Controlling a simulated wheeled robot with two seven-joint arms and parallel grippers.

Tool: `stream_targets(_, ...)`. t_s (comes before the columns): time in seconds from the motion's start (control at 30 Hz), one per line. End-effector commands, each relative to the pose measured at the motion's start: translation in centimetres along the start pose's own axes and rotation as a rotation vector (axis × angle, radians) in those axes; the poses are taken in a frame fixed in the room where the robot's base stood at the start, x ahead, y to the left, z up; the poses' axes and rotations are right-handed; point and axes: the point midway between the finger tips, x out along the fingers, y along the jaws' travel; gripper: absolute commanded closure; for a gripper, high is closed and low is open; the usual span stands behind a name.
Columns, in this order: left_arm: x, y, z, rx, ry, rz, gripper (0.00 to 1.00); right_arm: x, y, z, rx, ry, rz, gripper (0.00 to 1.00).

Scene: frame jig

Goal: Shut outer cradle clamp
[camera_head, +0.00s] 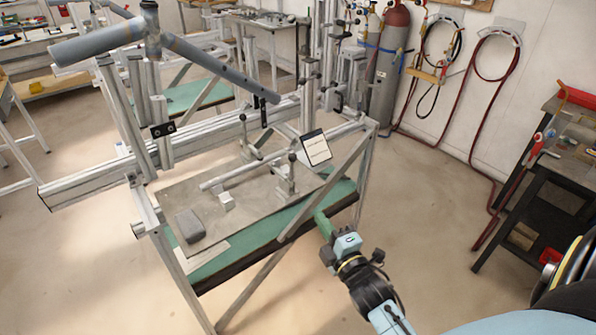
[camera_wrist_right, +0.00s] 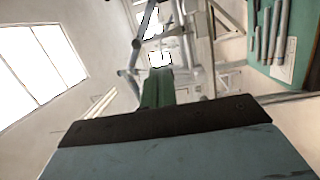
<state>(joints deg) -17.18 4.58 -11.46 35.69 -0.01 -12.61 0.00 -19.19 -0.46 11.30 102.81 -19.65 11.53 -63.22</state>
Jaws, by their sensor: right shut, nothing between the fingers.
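A grey metal tube (camera_head: 243,170) lies slanting across the jig plate (camera_head: 165,195). Its right end is at a cradle clamp (camera_head: 287,182) near the plate's right front edge; a dark-tipped part stands up there. A second clamp (camera_head: 246,148) with an upright handle stands behind the tube. I cannot tell from here whether either clamp is open or which is the outer one. My right gripper (camera_head: 322,224) has green fingers, shut and empty, apart from the clamps, in front of the plate's right front edge. In the right wrist view the fingers (camera_wrist_right: 159,86) point toward the frame. My left gripper is not in view.
A white label card (camera_head: 316,149) stands behind the near clamp. A diagonal frame bar (camera_head: 328,187) runs between my right gripper and the plate. A grey block (camera_head: 189,225) and a small white block (camera_head: 227,202) are on the plate.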

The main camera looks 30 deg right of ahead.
Motion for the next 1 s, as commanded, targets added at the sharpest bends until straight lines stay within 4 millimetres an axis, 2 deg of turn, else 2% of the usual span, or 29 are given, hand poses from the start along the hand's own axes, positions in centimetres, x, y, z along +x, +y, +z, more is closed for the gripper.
stream_targets(0.03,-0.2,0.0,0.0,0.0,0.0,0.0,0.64,0.2,1.2,0.1,-0.024,-0.001,0.023,1.0)
stream_targets(0.17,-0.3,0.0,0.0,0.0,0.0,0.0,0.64,1.0,2.1,0.2,-0.05,-0.001,0.045,1.0)
stream_targets(0.27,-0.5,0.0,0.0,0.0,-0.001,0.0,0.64,2.4,2.2,0.1,-0.049,0.0,0.046,1.0)
stream_targets(0.7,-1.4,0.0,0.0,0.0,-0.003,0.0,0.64,11.1,2.5,0.1,-0.044,-0.001,0.043,1.0)
stream_targets(0.83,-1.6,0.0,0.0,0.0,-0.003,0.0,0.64,12.8,2.5,0.1,-0.046,-0.001,0.041,1.0)
stream_targets(1.0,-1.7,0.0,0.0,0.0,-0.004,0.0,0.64,14.0,2.5,0.1,-0.044,-0.001,0.04,1.0)
